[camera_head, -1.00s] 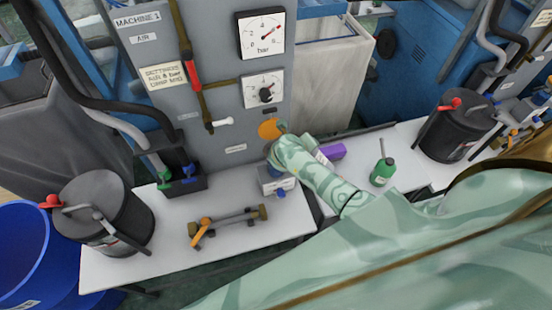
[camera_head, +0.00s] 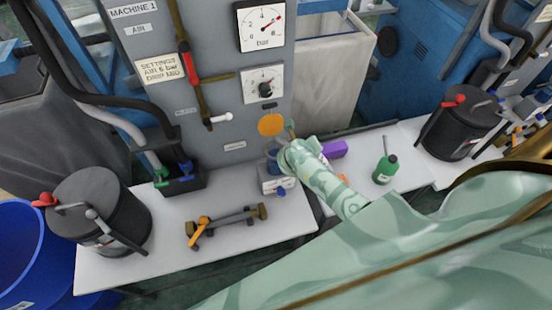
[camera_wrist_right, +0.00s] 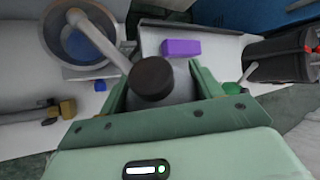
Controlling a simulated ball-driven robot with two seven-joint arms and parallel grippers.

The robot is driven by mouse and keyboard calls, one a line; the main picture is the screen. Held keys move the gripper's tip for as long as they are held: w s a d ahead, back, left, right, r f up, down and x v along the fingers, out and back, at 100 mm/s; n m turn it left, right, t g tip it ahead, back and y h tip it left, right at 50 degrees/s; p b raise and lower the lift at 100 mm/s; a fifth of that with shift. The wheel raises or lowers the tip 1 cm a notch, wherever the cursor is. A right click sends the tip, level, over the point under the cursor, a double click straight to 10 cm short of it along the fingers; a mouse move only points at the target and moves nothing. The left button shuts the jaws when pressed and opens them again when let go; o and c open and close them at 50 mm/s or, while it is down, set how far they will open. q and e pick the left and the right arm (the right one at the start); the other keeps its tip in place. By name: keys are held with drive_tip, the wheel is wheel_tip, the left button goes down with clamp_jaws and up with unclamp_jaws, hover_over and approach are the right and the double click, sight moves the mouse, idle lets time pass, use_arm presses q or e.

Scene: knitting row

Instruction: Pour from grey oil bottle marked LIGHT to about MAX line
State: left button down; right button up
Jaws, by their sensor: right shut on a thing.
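The grey bottle (camera_wrist_right: 181,88) with a dark round cap and a long pale spout is between the fingers of my right gripper (camera_wrist_right: 160,84), which is shut on it. In the right wrist view the spout reaches over a round clear bowl (camera_wrist_right: 57,48) with bluish content. The bottle looks tilted toward the bowl. In the head view my right gripper (camera_head: 292,155) is beside the bowl (camera_head: 271,156) on its pale block and hides most of the bottle. The LIGHT marking and the MAX line cannot be read. My left gripper is not in view.
A green bottle (camera_head: 385,169) and a purple block (camera_head: 335,149) stand to the right. Dark drums (camera_head: 98,212) (camera_head: 459,126) stand at either side. A fitting with an orange lever (camera_head: 225,225) lies on the white bench (camera_head: 170,262). The grey machine panel (camera_head: 215,110) rises behind.

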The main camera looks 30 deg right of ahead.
drive_tip(key=shift+f+t+b, duration=0.4)
drive_tip(key=shift+b, duration=0.4)
drive_tip(key=shift+f+m+y+b, duration=0.3)
drive_tip(key=shift+f+b, duration=0.2)
drive_tip(key=shift+b, duration=0.4)
drive_tip(key=shift+t, duration=0.4)
drive_tip(key=shift+r, duration=0.1)
